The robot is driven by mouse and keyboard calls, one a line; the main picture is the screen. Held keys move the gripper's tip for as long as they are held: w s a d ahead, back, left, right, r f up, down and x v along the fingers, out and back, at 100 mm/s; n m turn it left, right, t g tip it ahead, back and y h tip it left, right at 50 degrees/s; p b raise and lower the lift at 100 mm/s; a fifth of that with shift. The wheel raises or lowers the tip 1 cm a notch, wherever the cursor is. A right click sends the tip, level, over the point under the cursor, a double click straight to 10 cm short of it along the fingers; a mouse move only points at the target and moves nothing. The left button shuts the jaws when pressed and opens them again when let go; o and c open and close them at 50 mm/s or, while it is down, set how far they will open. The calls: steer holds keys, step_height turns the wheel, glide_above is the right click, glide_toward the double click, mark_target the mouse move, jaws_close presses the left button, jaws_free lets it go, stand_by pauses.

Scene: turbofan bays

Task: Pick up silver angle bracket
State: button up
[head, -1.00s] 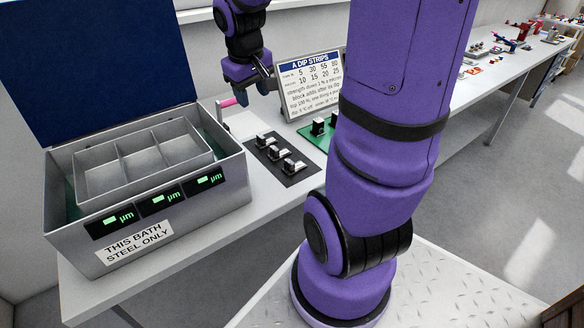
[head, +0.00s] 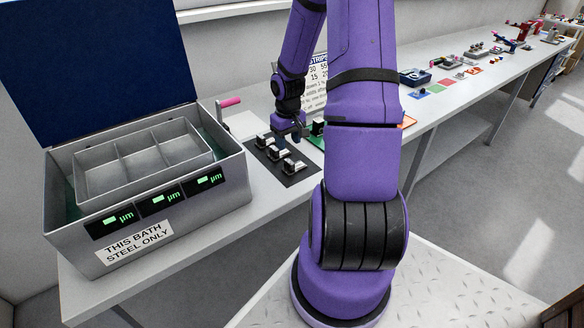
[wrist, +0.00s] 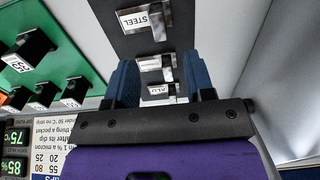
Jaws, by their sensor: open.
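Three small silver metal pieces with black parts stand in a row on a dark mat (head: 262,163) on the bench. In the wrist view, the row has labels reading STEEL (wrist: 143,22), an unreadable one, and ALU (wrist: 158,90). Bright silver metal shows beside the middle label (wrist: 168,68). I cannot tell which piece is the angle bracket. My gripper (head: 291,135) is above the far right side of the mat. In the wrist view, my gripper (wrist: 161,84) has its blue fingers apart, with the ALU and middle labels seen between them. Nothing is held.
A grey bath box (head: 150,225) with a raised blue lid and a divided tray stands left of the mat. A green mat (wrist: 75,30) with several black blocks lies beside the dark mat. A printed sign (head: 318,75) stands behind, partly hidden by my arm.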

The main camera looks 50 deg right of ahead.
mark_target(289, 162)
steer(key=shift+s+f, duration=0.15)
steer(key=shift+f, duration=4.45)
jaws_close()
